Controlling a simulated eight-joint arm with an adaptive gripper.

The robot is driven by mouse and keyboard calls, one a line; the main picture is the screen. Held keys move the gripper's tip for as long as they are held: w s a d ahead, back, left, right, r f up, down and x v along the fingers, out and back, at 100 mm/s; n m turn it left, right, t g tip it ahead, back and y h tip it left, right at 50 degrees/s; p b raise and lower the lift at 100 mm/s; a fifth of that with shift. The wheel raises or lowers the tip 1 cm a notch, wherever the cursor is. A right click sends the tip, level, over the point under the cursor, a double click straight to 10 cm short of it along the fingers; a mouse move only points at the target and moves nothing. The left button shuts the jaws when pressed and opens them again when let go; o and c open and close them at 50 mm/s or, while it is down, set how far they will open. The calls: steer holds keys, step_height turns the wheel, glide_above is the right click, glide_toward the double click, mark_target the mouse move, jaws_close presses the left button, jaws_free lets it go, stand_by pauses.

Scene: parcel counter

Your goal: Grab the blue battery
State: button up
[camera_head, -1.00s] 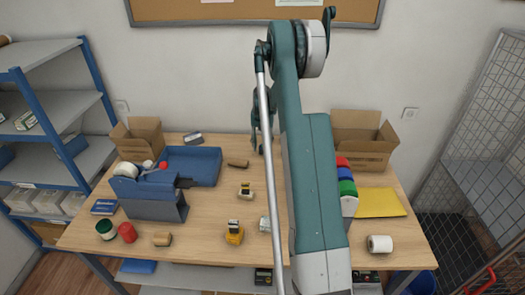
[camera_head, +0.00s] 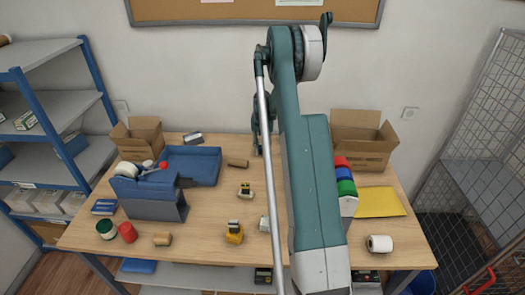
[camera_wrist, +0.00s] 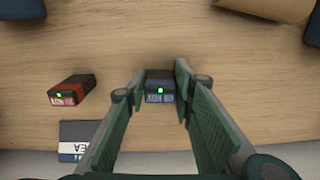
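The blue battery (camera_wrist: 158,97), a small dark block with a blue label and a green light, lies on the wooden table in the wrist view. My gripper (camera_wrist: 160,84) is open, with one green-padded finger on each side of the battery. A narrow gap shows on the left; on the right the finger is very close, and I cannot tell whether it touches. A similar battery with a red label (camera_wrist: 68,98) lies to the left. In the head view my arm hides the blue battery, and my gripper cannot be made out clearly.
A blue-and-white box (camera_wrist: 78,136) lies below the red battery, near the left finger. A brown roll (camera_wrist: 265,8) is at the top right. In the head view, a blue tray (camera_head: 195,165), cardboard boxes (camera_head: 362,148) and a yellow envelope (camera_head: 380,203) stand around my arm.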

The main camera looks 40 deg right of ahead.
mark_target(263, 145)
steer(key=c, duration=0.5)
steer(key=shift+o, duration=0.2)
steer(key=shift+r, duration=0.15)
steer(key=shift+r, duration=4.85)
